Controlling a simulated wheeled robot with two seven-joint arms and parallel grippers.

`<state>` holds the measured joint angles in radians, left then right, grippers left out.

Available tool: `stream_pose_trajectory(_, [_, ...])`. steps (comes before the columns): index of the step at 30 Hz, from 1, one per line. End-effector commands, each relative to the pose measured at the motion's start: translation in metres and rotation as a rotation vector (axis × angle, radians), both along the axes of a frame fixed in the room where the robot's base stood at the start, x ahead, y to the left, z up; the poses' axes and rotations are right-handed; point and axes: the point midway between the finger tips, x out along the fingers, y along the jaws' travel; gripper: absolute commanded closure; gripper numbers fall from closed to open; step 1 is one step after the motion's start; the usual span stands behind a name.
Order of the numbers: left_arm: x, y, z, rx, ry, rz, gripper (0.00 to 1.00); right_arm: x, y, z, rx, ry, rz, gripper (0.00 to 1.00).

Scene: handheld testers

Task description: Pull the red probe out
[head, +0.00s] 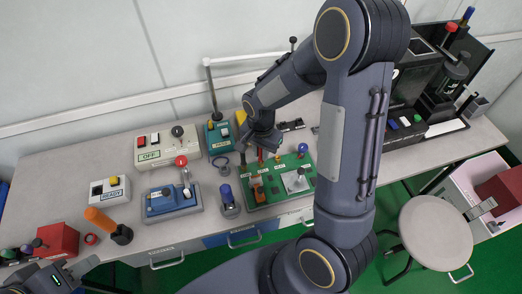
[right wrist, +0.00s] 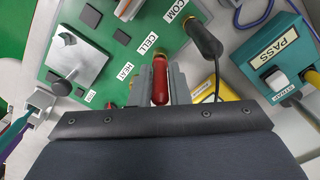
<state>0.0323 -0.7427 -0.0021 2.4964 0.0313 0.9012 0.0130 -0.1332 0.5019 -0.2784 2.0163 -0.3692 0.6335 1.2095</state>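The red probe (right wrist: 160,80) stands between the two grey fingers of my right gripper (right wrist: 161,88) in the right wrist view. The fingers sit close against both its sides, and its lower end is partly hidden. It is near the CELL label of the green tester board (right wrist: 92,20). In the head view the red probe (head: 260,155) shows as a small red piece by my right gripper (head: 262,150), at the back edge of the green board (head: 275,201). My left gripper (head: 72,279) is at the bottom left, partly cut off, its fingers unclear.
A black probe with a cable (right wrist: 204,40) is right of the red one. A teal PASS box (right wrist: 265,50) stands beside the board. A grey OFF box (head: 170,153), a blue tester (head: 160,206) and a red box (head: 57,240) occupy the table's left.

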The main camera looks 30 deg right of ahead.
Motion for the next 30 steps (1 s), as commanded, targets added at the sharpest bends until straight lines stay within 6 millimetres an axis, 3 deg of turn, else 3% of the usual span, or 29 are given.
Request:
stream_pose_trajectory(4, [0.0,0.0,0.0,0.0,0.0,0.0,0.64,0.0,0.0,0.0,0.0,0.0,0.0,1.0])
stream_pose_trajectory(5, [0.0,0.0,0.0,0.0,0.0,0.0,0.64,0.0,0.0,0.0,0.0,0.0,0.0,0.86])
stream_pose_trajectory(8, [0.0,0.0,0.0,0.0,0.0,0.0,0.64,0.0,0.0,0.0,0.0,0.0,0.0,0.99])
stream_pose_trajectory(17, [0.0,0.0,0.001,0.0,0.0,0.0,0.64,0.0,0.0,0.001,0.0,0.0,0.0,1.0])
stream_pose_trajectory(30, [0.0,0.0,0.014,0.0,0.0,0.0,0.64,0.0,0.0,0.018,0.001,-0.001,-0.001,1.0])
